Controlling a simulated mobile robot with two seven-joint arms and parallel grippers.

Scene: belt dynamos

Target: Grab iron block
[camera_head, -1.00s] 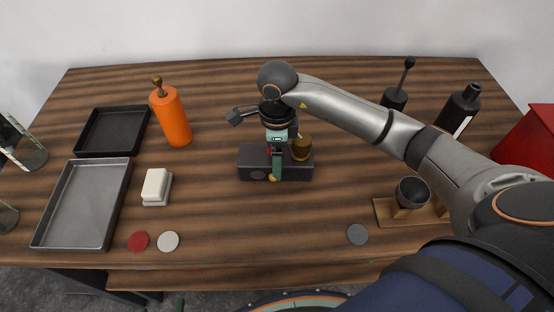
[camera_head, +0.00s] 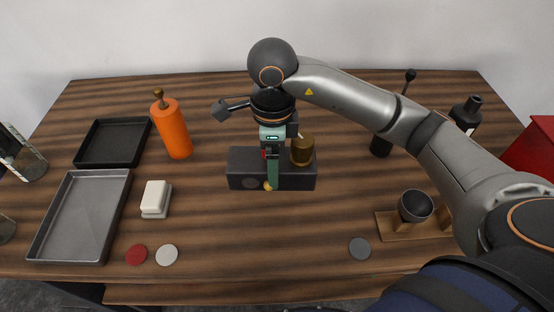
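The dark grey iron block (camera_head: 240,170) is near the middle of the picture, a long box with round marks on its front. A bronze cylinder (camera_head: 302,150) sits at its right end. My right gripper (camera_head: 271,171) points down at the block's middle, with a green finger across the front face; the far finger is hidden. It appears shut on the block and seems to hold it slightly above the table. My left gripper is not in view.
On the wooden table (camera_head: 215,235), an orange bottle (camera_head: 172,130), a black tray (camera_head: 112,143), a grey tray (camera_head: 82,218) and a white bar (camera_head: 155,196) stand left. A dark cup (camera_head: 415,206) and black bottles stand right. The table in front of the block is clear.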

